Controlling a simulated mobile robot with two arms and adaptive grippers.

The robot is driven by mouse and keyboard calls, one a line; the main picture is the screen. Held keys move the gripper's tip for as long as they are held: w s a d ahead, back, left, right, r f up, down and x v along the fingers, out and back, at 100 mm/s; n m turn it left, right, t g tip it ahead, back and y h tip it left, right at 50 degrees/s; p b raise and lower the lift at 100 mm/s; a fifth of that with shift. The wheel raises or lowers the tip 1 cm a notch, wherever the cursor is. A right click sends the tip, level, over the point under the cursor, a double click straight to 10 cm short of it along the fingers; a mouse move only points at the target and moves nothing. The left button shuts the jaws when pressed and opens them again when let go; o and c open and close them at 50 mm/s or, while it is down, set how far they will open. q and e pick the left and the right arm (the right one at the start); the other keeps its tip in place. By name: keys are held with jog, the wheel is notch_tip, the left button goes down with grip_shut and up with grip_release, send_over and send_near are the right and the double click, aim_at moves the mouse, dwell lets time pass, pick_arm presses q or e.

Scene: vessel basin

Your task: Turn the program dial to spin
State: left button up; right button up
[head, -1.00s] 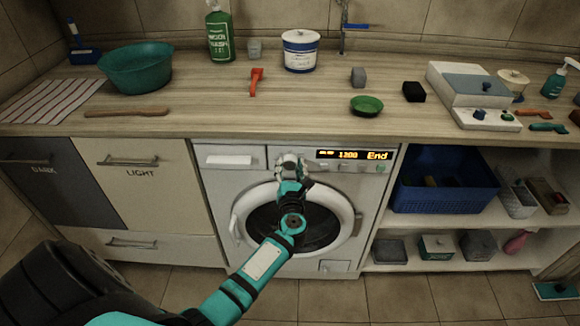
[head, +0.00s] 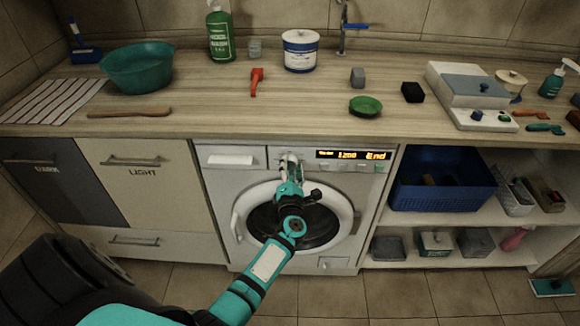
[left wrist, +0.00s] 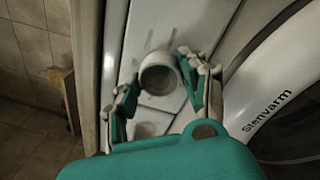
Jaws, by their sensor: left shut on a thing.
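The washing machine (head: 213,205) stands under the counter with its round door shut. Its lit display (head: 352,155) reads "1200" and "End", with a smaller word at the left that is too small to read surely. The program dial is hidden behind my left gripper (head: 289,162) in the head view. In the left wrist view, the dial (left wrist: 160,75) is a round, pale knob with a grey face, between the two fingers of my left gripper (left wrist: 158,84). The gripper is shut on the dial from both sides. My right gripper is not in view.
The detergent drawer (head: 230,160) is left of the dial, and several small buttons are under the display. The door's white ring (head: 347,208) lies just below my gripper. A wooden counter (head: 210,107) overhangs above, and open shelves with a blue basket (head: 440,200) are at right.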

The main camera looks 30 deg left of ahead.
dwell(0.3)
pick_arm(q)
jog(key=o, duration=1.2)
jog(key=shift+d, duration=0.1)
jog(key=v, duration=1.2)
